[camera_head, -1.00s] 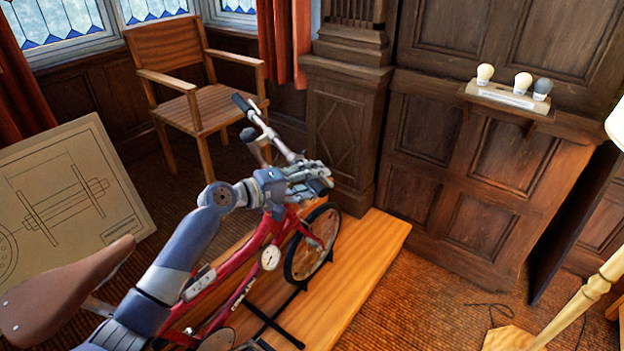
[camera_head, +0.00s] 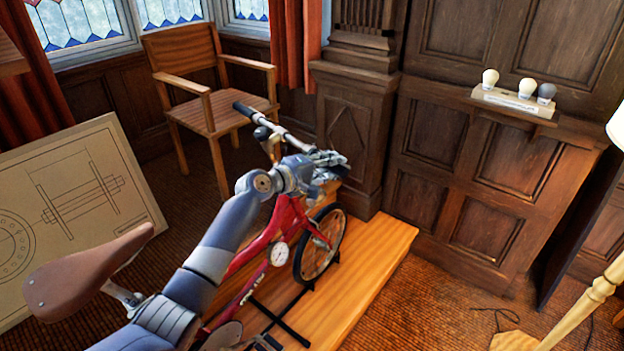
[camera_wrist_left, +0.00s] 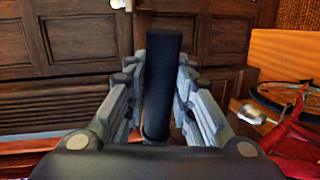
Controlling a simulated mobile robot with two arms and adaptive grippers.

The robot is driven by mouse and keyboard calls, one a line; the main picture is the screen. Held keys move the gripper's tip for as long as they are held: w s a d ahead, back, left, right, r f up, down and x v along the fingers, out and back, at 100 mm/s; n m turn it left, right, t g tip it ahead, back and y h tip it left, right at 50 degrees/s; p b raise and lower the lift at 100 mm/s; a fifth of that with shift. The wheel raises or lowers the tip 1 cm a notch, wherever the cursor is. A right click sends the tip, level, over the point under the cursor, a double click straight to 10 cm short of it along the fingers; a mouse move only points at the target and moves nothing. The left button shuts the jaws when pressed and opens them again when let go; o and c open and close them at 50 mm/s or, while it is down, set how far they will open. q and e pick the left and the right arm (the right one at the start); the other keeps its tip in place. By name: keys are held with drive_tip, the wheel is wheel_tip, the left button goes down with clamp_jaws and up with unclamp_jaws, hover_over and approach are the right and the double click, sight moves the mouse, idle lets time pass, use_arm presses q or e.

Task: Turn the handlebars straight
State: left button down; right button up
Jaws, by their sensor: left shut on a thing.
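The red bicycle (camera_head: 287,213) stands on a wooden platform, with its front wheel toward the dark panelling. Its handlebars (camera_head: 268,122) run from a black grip at the upper left down toward my left gripper (camera_head: 335,165). In the left wrist view, my left gripper (camera_wrist_left: 160,95) is shut on the dark handlebar grip (camera_wrist_left: 161,75), with a finger on each side of it. My left arm hides part of the frame and the near end of the bar in the head view. My right gripper is not in view.
The wooden platform (camera_head: 375,262) lies under the bicycle. A wooden chair (camera_head: 210,100) stands behind it, and a drawing board (camera_head: 85,200) leans at the left. A shelf with several bulbs (camera_head: 515,104) is on the panelling. A lamp stand (camera_head: 580,310) is at the right.

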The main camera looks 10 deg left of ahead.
use_arm(q)
drive_tip(key=shift+w+d+r+n, duration=0.15)
drive_tip(key=shift+w+r+n, duration=0.3)
drive_tip(key=shift+w, duration=0.1)
drive_tip(key=shift+w+d+r+n+t+y+p, duration=0.1)
drive_tip(key=shift+w+r+n+t+y+p, duration=0.1)
drive_tip(key=shift+w+n+t+y+p, duration=0.25)
drive_tip(key=shift+w+r+n+t+y+p, duration=0.2)
drive_tip(key=shift+w+y+p, duration=0.25)
drive_tip(key=shift+w+p, duration=0.15)
drive_tip(key=c, duration=1.3)
unclamp_jaws()
drive_tip(key=shift+s, duration=0.1)
drive_tip(key=shift+c, duration=0.2)
drive_tip(key=shift+s, duration=0.1)
drive_tip(key=shift+f, duration=0.15)
